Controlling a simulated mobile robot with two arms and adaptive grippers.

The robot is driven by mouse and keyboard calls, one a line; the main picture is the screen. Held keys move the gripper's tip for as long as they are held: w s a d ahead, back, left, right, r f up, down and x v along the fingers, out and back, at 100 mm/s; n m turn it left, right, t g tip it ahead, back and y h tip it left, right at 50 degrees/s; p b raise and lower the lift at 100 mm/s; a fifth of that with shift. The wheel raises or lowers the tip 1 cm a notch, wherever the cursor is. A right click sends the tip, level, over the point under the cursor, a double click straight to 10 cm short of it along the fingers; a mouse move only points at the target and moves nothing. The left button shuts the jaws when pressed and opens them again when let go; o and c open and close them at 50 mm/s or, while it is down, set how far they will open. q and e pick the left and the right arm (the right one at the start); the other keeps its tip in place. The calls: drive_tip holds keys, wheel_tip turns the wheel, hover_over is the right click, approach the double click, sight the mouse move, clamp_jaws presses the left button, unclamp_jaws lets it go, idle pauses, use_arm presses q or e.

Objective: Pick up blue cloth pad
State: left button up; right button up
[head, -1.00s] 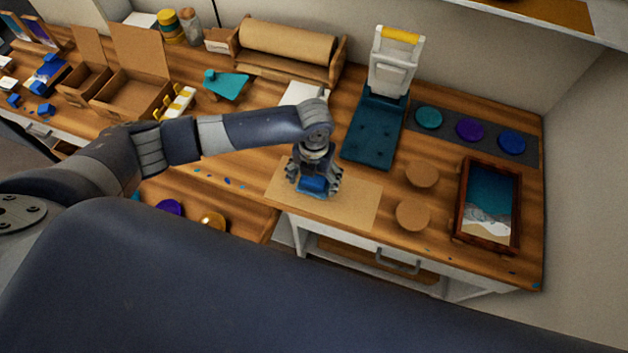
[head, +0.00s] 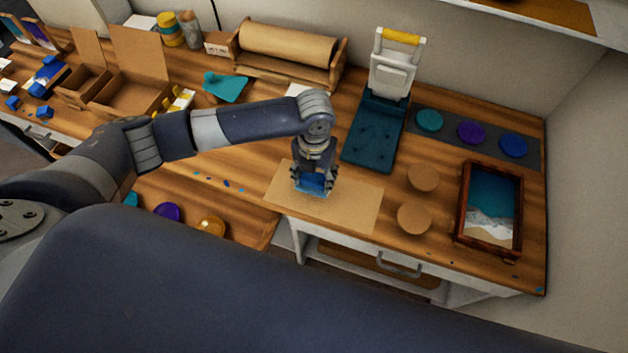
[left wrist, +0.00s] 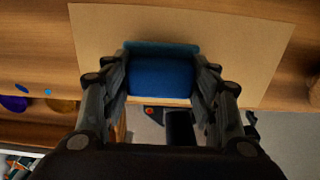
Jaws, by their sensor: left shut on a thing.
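The blue cloth pad (head: 311,183) is between the fingers of my left gripper (head: 314,178), over the tan paper sheet (head: 350,203) on the wooden bench. In the left wrist view the pad (left wrist: 162,76) fills the gap between the two fingers (left wrist: 162,88), which press on its left and right sides. My left gripper is shut on it. I cannot tell whether the pad touches the sheet. My right gripper is not in view.
A dark teal press with a white handle (head: 375,130) stands behind and right of the gripper. Two round cork coasters (head: 414,219) and a framed resin tray (head: 462,208) lie to the right. Coloured discs (head: 471,132) sit on a grey mat. The bench's front edge is close.

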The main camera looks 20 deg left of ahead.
use_arm(q)
drive_tip(key=s+d+r+b, duration=0.1)
drive_tip(key=s+d+b, duration=0.15)
drive_tip(key=s, duration=0.55)
drive_tip(key=s+d+r+b, duration=0.1)
drive_tip(key=s+d, duration=0.2)
drive_tip(key=s, duration=0.4)
drive_tip(key=w+a+r+m, duration=0.3)
drive_tip(key=a+r+m, duration=0.2)
drive_tip(key=m, duration=1.2)
drive_tip(key=w+a+r+m, duration=0.4)
drive_tip(key=r+m, duration=0.6)
drive_tip(key=m, duration=0.8)
drive_tip(key=shift+a+r+m, duration=0.3)
drive_tip(key=shift+a+r, duration=0.05)
drive_tip(key=shift+a, duration=0.75)
drive_tip(key=shift+f, duration=0.15)
